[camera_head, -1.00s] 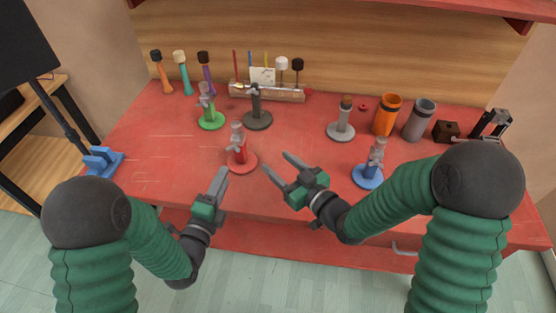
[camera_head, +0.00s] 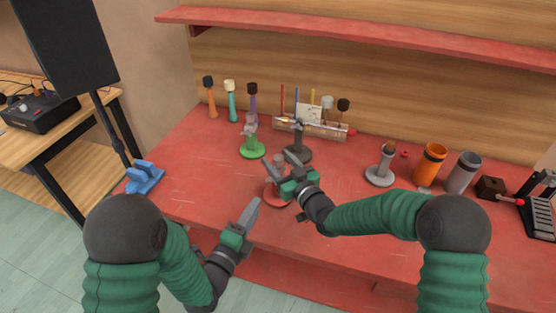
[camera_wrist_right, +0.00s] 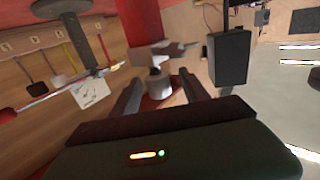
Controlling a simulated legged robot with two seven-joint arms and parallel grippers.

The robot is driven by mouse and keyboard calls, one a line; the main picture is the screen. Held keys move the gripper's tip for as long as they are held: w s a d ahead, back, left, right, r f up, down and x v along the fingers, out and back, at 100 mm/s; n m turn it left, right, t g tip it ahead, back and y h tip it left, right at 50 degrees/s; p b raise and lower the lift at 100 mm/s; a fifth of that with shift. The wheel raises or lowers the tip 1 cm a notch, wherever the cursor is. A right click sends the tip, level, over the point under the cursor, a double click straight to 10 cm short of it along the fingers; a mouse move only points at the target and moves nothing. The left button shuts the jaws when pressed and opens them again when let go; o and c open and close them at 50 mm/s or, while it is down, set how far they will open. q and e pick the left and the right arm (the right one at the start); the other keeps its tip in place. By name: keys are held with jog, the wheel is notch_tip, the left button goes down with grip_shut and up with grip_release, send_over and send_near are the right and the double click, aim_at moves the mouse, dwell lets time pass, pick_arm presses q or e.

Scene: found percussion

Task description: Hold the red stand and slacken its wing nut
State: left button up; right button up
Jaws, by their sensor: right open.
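The red stand (camera_head: 272,195) stands upright near the front middle of the red table, partly covered by my right gripper. My right gripper (camera_head: 280,178) is open at the stand's upper part. In the right wrist view the red post (camera_wrist_right: 142,18) shows upside down, with the grey wing nut (camera_wrist_right: 172,48) just ahead of the open fingers. Whether a finger touches it, I cannot tell. My left gripper (camera_head: 248,214) is low at the table's front edge, in front of the red stand and apart from it. Its jaw opening is not clear from this side.
The green stand (camera_head: 252,150) and dark grey stand (camera_head: 298,152) stand behind the red one. A light grey stand (camera_head: 380,175), orange cup (camera_head: 430,163) and grey cup (camera_head: 462,173) are to the right. A blue holder (camera_head: 145,177) sits at the left edge.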

jog(key=shift+w+a, duration=0.15)
jog(key=shift+w, duration=0.05)
jog(key=shift+d, duration=0.2)
jog(key=shift+c, duration=1.5)
grip_shut()
